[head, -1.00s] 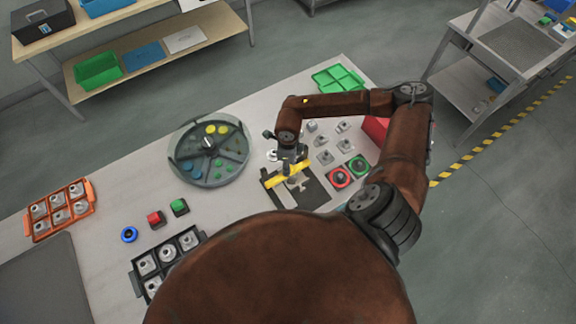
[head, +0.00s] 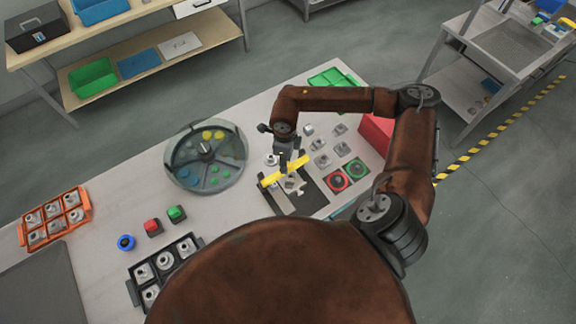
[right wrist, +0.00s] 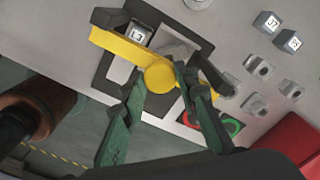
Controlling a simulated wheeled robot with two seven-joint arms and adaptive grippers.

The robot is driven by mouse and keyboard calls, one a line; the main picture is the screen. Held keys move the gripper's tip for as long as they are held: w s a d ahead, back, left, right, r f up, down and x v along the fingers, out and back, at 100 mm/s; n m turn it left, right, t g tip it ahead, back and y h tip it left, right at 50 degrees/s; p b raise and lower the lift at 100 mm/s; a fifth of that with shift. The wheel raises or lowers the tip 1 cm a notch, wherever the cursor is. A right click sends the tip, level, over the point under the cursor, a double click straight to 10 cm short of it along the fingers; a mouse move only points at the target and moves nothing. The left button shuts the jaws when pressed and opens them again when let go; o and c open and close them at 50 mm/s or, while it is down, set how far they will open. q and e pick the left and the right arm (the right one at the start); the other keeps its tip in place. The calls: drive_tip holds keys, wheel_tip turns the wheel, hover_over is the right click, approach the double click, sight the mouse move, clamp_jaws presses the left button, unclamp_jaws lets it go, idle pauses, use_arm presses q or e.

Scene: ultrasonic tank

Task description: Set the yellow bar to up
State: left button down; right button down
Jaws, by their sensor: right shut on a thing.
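The yellow bar (head: 270,179) lies slanted across a black-framed plate (head: 310,200) on the bench, one end lower left, the other upper right. In the right wrist view the bar (right wrist: 115,46) has a round yellow hub (right wrist: 159,75). My right gripper (head: 285,163) comes down on the bar's middle. In the right wrist view its green fingers (right wrist: 162,82) are on both sides of the hub, shut on it. The fingers hide part of the bar's right half. Whether the bar touches the plate is unclear. My left gripper is not in view.
A round dial tray (head: 205,180) stands left of the plate. Small grey blocks (head: 320,160) and red (head: 337,181) and green (head: 355,168) ringed parts lie to its right, with a red box (head: 378,133) beyond. The bench's left middle is mostly clear.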

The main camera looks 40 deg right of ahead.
drive_tip(key=shift+w+r, duration=0.25)
drive_tip(key=shift+r, duration=0.1)
drive_tip(key=c, duration=1.8)
unclamp_jaws()
drive_tip(key=shift+c, duration=0.2)
drive_tip(key=o, duration=0.3)
drive_tip(key=shift+s, duration=0.25)
drive_tip(key=shift+w+f, duration=0.1)
drive_tip(key=shift+f, duration=0.05)
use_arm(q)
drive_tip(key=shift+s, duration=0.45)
use_arm(e)
wheel_tip(320, 180, up, 12)
drive_tip(key=shift+r, duration=0.1)
